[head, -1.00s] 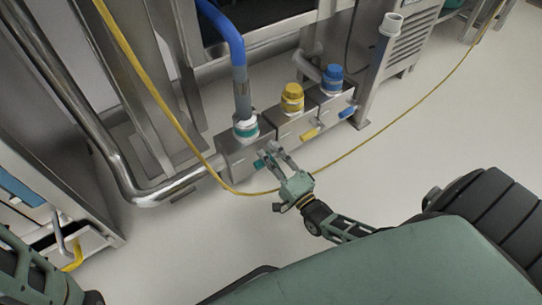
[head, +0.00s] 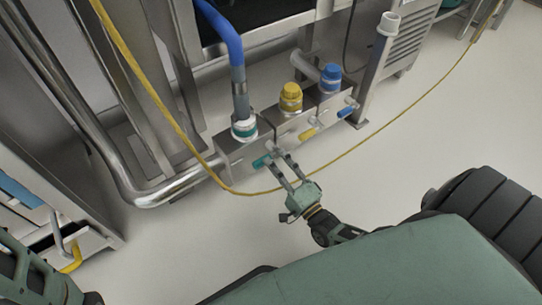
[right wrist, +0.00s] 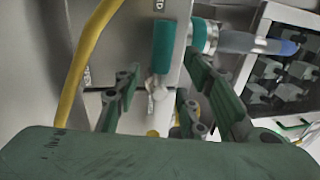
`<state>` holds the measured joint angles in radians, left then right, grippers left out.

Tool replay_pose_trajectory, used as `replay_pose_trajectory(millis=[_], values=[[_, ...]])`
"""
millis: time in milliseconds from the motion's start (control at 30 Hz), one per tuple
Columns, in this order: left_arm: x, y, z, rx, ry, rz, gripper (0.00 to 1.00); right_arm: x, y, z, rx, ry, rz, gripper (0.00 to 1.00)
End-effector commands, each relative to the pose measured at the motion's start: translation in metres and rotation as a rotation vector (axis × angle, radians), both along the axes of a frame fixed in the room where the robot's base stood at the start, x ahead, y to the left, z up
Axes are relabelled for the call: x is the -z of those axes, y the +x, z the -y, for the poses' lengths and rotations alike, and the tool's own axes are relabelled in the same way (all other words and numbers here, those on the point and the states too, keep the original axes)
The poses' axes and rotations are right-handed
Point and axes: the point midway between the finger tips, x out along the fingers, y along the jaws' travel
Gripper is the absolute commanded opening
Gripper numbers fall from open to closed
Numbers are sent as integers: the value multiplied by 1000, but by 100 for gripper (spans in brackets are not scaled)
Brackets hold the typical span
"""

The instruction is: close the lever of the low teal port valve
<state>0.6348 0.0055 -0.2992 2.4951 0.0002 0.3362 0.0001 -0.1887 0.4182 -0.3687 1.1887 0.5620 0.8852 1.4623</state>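The low teal port valve (head: 245,128) sits on the left metal block, with a blue hose rising from its port. Its teal lever (head: 262,160) sticks out leftward from the block's front. In the right wrist view the teal lever (right wrist: 163,47) shows upright in the picture above its pale pivot, beside the teal port ring (right wrist: 198,36). My right gripper (head: 276,158) has its fingers apart at the lever's right end. In the right wrist view the open fingers (right wrist: 160,82) frame the pivot; whether they touch it I cannot tell.
A yellow valve (head: 291,98) with a yellow lever (head: 308,134) and a blue valve (head: 331,78) with a blue lever (head: 346,112) stand to the right. A yellow cable (head: 232,187) hangs past the block's front.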

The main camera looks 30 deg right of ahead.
Motion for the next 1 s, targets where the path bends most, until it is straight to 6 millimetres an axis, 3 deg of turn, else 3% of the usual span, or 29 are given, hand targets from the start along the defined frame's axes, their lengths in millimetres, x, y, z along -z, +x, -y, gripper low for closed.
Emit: replay_pose_trajectory(millis=[200, 400, 1000], values=[[0, 0, 0, 0, 1, 0, 38, 10, -48, 4, 1, 0, -3, 38], [0, 0, 0, 0, 1, 0, 38, 15, -74, 6, 1, 0, -1, 38], [0, 0, 1, -1, 2, 1, 38, 16, -82, 7, 1, 0, 0, 38]])
